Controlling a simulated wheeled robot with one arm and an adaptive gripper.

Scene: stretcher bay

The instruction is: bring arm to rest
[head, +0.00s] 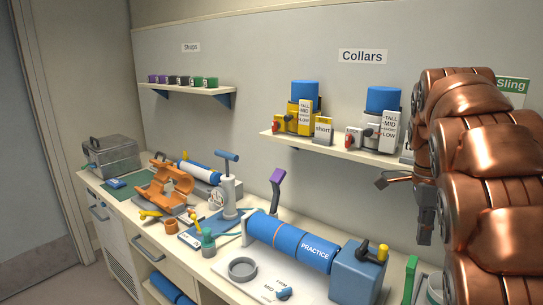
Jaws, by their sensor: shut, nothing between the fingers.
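My copper-coloured arm (490,170) fills the right side of the head view, folded and raised. My gripper (424,232) is a dark grey shape at the arm's left edge, pointing down in front of the wall. It is shut and empty, and it looks clear of the counter. Part of it is hidden behind the arm links.
Below, the counter (110,184) holds a blue practice cylinder (290,240), a blue block (357,272), a grey ring (242,269), a pump (229,190) and orange clamps (168,185). The collar shelf (330,150) and strap shelf (190,89) are on the wall.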

